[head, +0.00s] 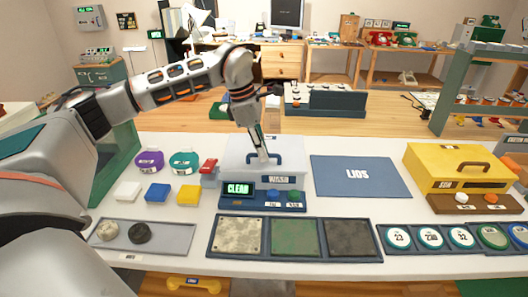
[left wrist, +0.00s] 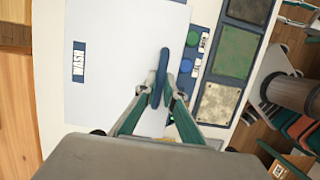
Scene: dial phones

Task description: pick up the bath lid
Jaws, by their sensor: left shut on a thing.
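The bath lid (head: 238,157) is a pale flat panel with a blue bar handle (head: 276,159), on top of the wash bath (head: 290,180) at the middle of the table. The lid (left wrist: 115,50) fills much of the left wrist view, with a "WASH" label at its left. My left gripper (head: 263,153) reaches down from above and is shut on the handle, which also shows between the fingertips in the left wrist view (left wrist: 162,68). The lid looks level; I cannot tell any gap under it. My right gripper is not in view.
A blue "LIDS" mat (head: 360,176) lies bare right of the bath. A yellow box (head: 440,172) stands farther right. A tray of square plates (head: 295,258) lies in front. Coloured blocks (head: 157,193) and round pieces sit left. A screen (head: 238,188) reads "CLEAR".

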